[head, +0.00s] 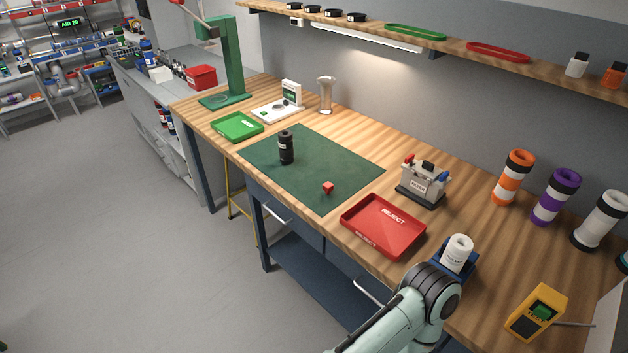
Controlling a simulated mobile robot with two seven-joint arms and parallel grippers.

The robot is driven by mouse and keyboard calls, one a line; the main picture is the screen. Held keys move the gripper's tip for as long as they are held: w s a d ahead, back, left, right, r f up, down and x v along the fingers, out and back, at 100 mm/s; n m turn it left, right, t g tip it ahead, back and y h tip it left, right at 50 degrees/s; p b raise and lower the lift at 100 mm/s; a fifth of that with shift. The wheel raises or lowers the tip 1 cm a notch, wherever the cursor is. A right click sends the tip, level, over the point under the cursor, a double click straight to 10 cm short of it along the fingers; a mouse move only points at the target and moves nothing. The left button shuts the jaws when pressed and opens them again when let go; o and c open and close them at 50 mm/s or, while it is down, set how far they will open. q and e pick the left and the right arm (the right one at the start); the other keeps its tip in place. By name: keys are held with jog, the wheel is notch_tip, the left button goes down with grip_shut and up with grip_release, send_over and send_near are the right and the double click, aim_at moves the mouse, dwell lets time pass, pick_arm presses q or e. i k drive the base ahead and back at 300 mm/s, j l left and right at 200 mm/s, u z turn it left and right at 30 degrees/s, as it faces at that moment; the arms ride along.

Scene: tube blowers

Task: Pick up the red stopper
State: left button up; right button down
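The red stopper (328,187) is a small red block-like piece. It lies on the dark green mat (300,150), toward the mat's front right part. Nothing touches it. One of my arms comes in at the bottom, right of centre, and its dark joint shows near the table's front edge, well to the right of the stopper. No gripper fingers show on it. My other arm is not in view.
A black bottle (286,148) stands on the mat, left of the stopper. A red reject tray (383,226) lies to the right, with a grey device (423,184) behind it. A green tray (237,127) is at the left. The mat around the stopper is clear.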

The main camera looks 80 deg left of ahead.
aim_at(328, 187)
jog(key=k+j, duration=0.2)
jog(key=j, duration=0.2)
jog(key=k+j, duration=0.15)
jog(key=j, duration=0.25)
jog(key=k+j, duration=0.2)
jog(key=j, duration=0.2)
jog(key=k+j, duration=0.15)
jog(key=j, duration=0.2)
jog(key=k+j, duration=0.2)
jog(key=j, duration=0.2)
